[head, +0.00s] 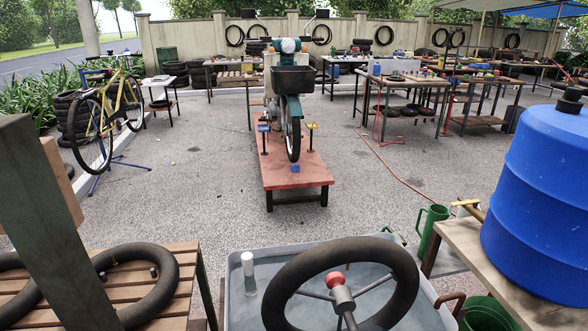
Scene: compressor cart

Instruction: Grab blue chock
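A small blue block that looks like the blue chock (295,168) sits on the red platform (294,183), just in front of the motorbike's front wheel (293,138). At this distance its shape and any contact with the tyre are too small to tell. Neither of my grippers shows in the head view.
A grey tub (236,310) with a black tyre tube (290,265) stands close in front. A slatted wooden bench (185,262) is at left, a large blue barrel (535,200) on a table at right. A red hose (395,175) crosses the ground. Gravel around the platform is mostly clear.

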